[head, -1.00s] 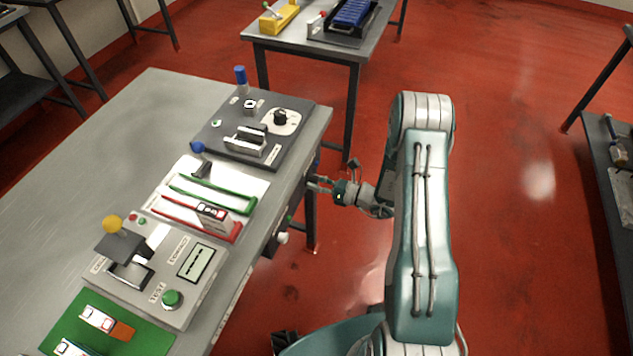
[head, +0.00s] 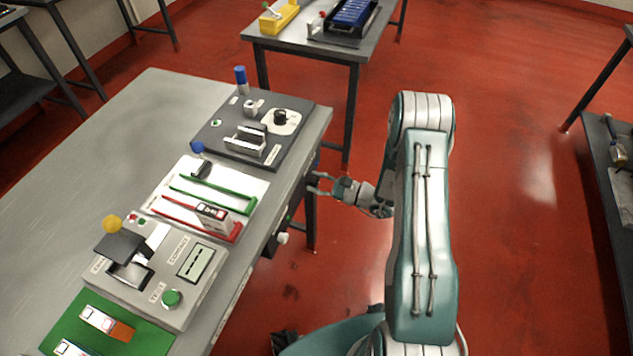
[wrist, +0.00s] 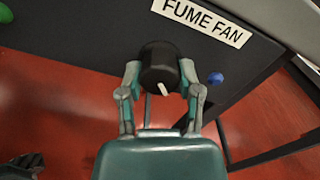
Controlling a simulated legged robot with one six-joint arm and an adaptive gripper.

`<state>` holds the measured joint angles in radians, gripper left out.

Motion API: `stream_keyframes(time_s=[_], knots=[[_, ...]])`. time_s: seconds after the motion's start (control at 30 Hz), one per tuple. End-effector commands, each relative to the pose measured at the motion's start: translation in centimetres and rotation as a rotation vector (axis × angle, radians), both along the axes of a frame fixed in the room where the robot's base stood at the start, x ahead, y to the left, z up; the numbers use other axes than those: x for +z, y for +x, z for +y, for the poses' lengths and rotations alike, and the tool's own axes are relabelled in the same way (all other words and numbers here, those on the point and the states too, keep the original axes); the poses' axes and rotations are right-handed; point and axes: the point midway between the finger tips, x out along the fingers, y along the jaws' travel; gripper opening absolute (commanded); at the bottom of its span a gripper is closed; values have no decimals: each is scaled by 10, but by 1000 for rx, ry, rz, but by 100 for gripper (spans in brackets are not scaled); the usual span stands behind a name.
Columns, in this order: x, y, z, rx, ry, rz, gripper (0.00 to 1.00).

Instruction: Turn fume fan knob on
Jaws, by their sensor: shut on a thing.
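The fume fan knob (wrist: 159,67) is a black round knob with a white pointer mark. It sits on the dark front panel below the "FUME FAN" label (wrist: 203,19) in the wrist view. My gripper (wrist: 160,80) has one finger on each side of the knob and is shut on it. The white pointer points down and slightly right in the wrist view. In the head view my gripper (head: 316,183) is at the front edge of the workbench, and the knob itself cannot be made out there.
A small blue button (wrist: 215,78) is right of the knob, and a green one (wrist: 5,13) is at the far left. The workbench (head: 140,100) carries several test stations. A second table (head: 300,50) stands behind.

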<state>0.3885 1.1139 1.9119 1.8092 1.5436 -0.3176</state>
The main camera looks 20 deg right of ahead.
Motion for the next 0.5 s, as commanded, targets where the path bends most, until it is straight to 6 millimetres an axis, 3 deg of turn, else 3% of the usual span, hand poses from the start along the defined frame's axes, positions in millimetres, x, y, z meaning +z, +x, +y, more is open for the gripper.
stream_keyframes(time_s=[0.5], knots=[[0, 1, 0, -2, -288, -390, 0]])
